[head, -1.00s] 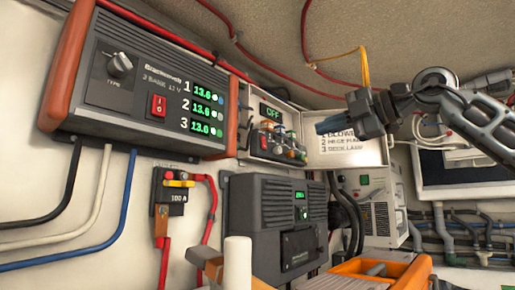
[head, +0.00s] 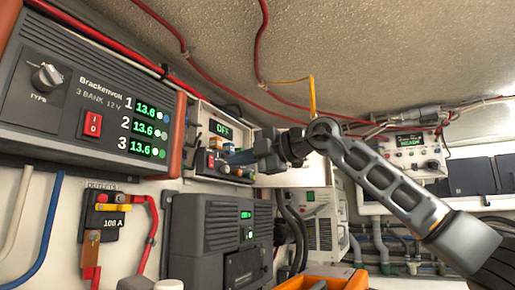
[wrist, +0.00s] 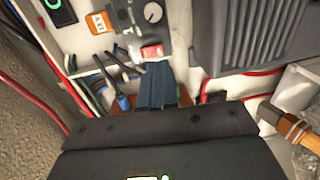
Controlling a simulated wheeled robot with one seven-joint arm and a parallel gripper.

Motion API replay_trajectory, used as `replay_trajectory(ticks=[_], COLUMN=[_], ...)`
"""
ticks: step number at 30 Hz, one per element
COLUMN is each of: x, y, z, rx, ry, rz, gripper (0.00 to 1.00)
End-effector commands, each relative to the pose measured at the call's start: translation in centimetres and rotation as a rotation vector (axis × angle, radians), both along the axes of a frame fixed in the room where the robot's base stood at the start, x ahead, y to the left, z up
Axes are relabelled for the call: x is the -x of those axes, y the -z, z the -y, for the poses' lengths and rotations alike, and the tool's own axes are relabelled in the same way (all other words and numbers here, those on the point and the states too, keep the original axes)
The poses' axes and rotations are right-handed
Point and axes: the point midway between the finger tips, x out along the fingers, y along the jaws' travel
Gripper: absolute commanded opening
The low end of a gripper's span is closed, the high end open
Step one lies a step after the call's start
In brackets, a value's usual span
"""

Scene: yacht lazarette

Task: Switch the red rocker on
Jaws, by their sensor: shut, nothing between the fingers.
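A small open box (head: 205,143) on the wall has a lit display (head: 221,130) reading OFF, with small controls below it. A red rocker (wrist: 152,52) shows in the wrist view just beyond my fingertips, below a round knob (wrist: 153,12). In the head view a red rocker (head: 210,161) shows at the left of the box's control row. My gripper (head: 232,158) is shut and empty, its blue fingers pointing at the box. The fingertips (wrist: 155,68) are very close to the rocker; I cannot tell whether they touch it.
A larger charger (head: 70,90) on the left carries another red rocker (head: 93,124) and three 13.6 readouts. The box's lid (head: 290,168) stands open behind my gripper. A grey unit (head: 210,235) sits below. Red cables (head: 265,50) run overhead.

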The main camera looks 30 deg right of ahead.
Motion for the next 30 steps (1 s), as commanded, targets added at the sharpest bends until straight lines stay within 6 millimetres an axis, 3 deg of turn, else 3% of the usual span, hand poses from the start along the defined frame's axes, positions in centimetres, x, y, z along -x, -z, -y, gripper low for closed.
replay_trajectory(ticks=[3,10,30], x=[-1.7,-3.7,-4.4], y=[-0.1,0.5,1.5], z=[-1.3,-2.7,-3.3], rx=[0.000,0.000,-0.045], ry=[-0.001,0.000,-0.003], rz=[-0.001,-0.001,0.060], gripper=[0.00,0.00,0.00])
